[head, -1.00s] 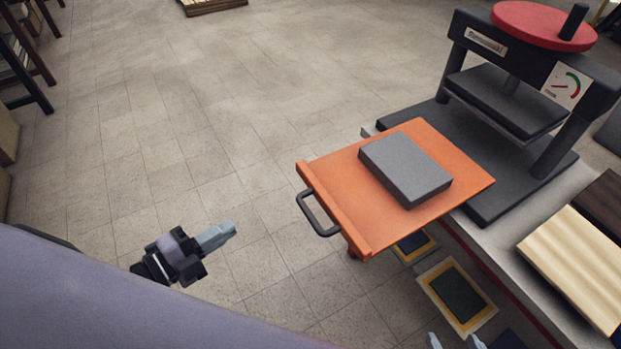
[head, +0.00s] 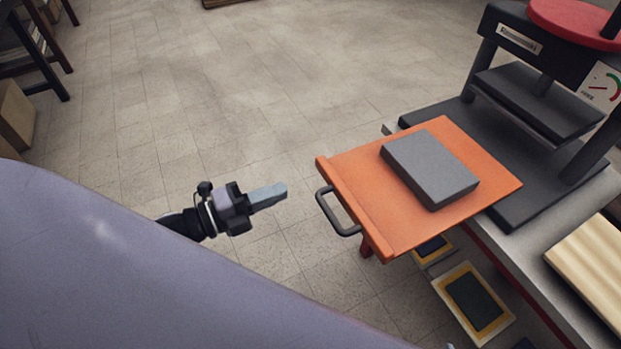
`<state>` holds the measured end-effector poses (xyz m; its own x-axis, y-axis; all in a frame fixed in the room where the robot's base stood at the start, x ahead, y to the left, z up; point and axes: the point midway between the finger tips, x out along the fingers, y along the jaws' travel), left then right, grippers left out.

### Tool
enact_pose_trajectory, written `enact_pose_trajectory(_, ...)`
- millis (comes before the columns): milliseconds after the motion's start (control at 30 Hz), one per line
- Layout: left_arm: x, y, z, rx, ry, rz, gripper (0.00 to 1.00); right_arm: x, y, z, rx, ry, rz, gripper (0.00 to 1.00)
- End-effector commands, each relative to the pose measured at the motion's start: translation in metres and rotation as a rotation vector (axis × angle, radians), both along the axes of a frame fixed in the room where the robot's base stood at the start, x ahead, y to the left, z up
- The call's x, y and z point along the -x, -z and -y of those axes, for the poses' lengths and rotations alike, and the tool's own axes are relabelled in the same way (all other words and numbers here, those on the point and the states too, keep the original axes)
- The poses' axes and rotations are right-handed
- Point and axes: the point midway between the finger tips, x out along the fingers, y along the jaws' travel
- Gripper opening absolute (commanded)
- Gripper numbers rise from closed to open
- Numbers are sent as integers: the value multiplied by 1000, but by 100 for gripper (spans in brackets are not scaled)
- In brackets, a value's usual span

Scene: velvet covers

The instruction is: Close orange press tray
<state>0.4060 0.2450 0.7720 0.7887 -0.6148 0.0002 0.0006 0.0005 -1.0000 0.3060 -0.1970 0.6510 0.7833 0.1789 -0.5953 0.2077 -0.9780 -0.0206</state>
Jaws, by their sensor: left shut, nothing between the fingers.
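The orange press tray (head: 370,205) sticks out to the left from the dark press (head: 560,115), past the table edge. A grey block (head: 430,170) lies on it. Its black handle (head: 336,213) is on the tray's left front edge. My left gripper (head: 284,189) is shut and empty, left of the handle and apart from it, with its fingers pointing right toward it. My right gripper is not in view.
The press stands on a grey table (head: 515,240), with a light wooden board (head: 592,262) at the right. Yellow-framed dark panels (head: 473,302) show below the tray. The floor (head: 200,110) at the left is open.

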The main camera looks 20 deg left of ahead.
Motion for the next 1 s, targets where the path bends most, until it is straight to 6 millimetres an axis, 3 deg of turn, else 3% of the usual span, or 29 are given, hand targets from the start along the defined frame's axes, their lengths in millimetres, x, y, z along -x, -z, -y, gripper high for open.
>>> enact_pose_trajectory(500,-53,-1,42,1,1,2,0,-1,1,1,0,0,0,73)
enact_pose_trajectory(1000,-63,0,50,0,1,-1,0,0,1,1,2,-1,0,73)
